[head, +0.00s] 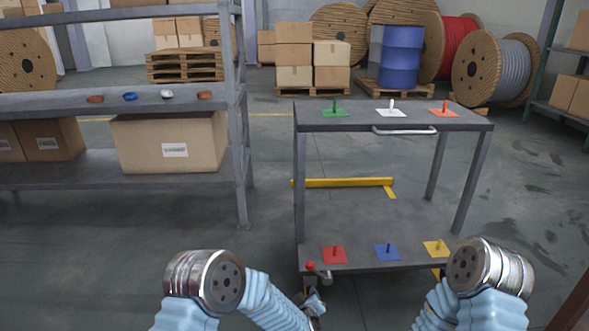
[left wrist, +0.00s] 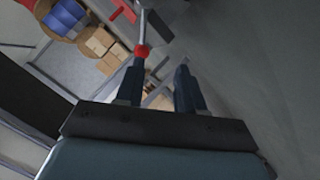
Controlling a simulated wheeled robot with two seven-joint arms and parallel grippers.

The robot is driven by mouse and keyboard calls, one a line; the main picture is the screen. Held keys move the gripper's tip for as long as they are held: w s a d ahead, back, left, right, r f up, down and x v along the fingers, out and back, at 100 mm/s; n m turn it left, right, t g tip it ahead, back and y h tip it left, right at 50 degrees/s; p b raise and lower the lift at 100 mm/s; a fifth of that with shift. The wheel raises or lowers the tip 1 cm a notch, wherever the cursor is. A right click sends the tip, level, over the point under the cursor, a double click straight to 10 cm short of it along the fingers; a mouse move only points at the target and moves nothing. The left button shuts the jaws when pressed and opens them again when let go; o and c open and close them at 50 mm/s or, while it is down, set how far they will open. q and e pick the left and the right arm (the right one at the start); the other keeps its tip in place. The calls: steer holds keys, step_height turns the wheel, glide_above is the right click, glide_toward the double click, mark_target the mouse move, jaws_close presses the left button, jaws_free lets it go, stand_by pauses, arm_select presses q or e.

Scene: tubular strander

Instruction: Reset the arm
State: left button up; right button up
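My left arm comes in at the lower left of the head view. My left gripper (head: 315,300) is low by the cart's front left corner, small and partly hidden there. In the left wrist view its two dark fingers (left wrist: 158,82) stand apart with nothing seen between them. A red part with a silver rod (left wrist: 142,50) shows just past the left fingertip; I cannot tell whether they touch. A red knob (head: 310,266) shows by the cart corner in the head view. My right arm is at the lower right, its gripper out of view.
The grey cart (head: 350,117) has green, white and orange peg plates on top and red, blue and yellow ones below. A grey shelf (head: 60,103) at left carries several small coloured rings (head: 130,96) and a cardboard box (head: 170,150). Open floor lies between shelf and cart.

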arm_select(q)
steer(key=s+a+f+m+g+h+p, duration=0.1)
steer(key=s+a+f+m+g+p, duration=0.15)
steer(key=s+a, duration=0.4)
steer(key=s+a+f+m+g+h+p, duration=0.1)
steer(key=s+a+g+p, duration=0.25)
steer(key=s+a, duration=0.35)
steer(key=s+a+g, duration=0.2)
steer(key=s, duration=0.6)
steer(key=s+a+r+m+g+p, duration=0.1)
steer(key=s+g, duration=0.2)
steer(key=s, duration=0.5)
steer(key=shift+s+a+h, duration=0.35)
steer(key=shift+s+h, duration=0.05)
steer(key=shift+r+m, duration=0.1)
steer(key=shift+m, duration=0.15)
